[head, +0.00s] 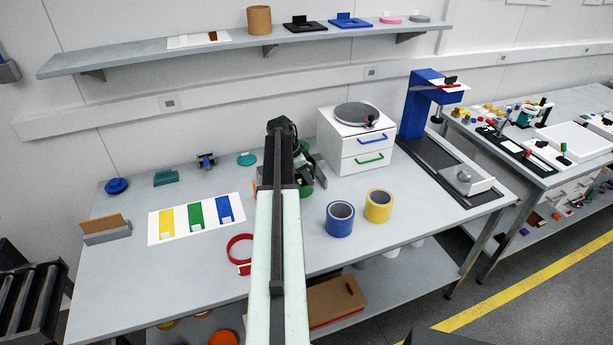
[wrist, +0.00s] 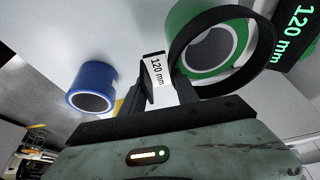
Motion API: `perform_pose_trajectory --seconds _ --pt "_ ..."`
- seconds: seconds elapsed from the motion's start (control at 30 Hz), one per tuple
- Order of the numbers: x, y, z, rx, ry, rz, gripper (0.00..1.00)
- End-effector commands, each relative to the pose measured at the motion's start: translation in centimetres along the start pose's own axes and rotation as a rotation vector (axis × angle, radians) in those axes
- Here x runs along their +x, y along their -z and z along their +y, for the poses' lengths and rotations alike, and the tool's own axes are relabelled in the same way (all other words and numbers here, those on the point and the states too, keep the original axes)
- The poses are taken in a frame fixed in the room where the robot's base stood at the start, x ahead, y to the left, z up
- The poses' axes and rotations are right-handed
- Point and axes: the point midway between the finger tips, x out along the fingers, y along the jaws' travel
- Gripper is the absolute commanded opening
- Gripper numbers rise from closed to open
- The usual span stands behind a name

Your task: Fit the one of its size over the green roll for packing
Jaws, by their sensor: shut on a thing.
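My gripper (wrist: 160,78) is shut on the white "120 mm" tag (wrist: 158,72) of a black ring (wrist: 269,58). The ring is in front of the end of the green roll (wrist: 183,20), slightly offset to the right in the wrist view. I cannot tell whether it touches the roll or is around it. In the head view my arm hides most of the green roll (head: 306,187) and the ring. A red ring (head: 240,249) with a tag lies on the table, left of my arm.
A blue roll (head: 340,219) and a yellow roll (head: 378,205) stand on the table (head: 190,270) to the right. A dark panel (wrist: 299,28) reads "120 mm" in green. A white drawer unit (head: 345,152) stands behind. A striped colour sheet (head: 180,233) lies left.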

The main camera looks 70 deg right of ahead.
Motion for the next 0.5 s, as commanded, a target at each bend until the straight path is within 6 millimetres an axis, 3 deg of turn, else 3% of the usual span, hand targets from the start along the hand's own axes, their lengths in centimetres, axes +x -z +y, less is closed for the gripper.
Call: perform_pose_trajectory --seconds 0.5 --pt "0.95 -0.38 0.01 0.000 0.000 0.000 0.07"
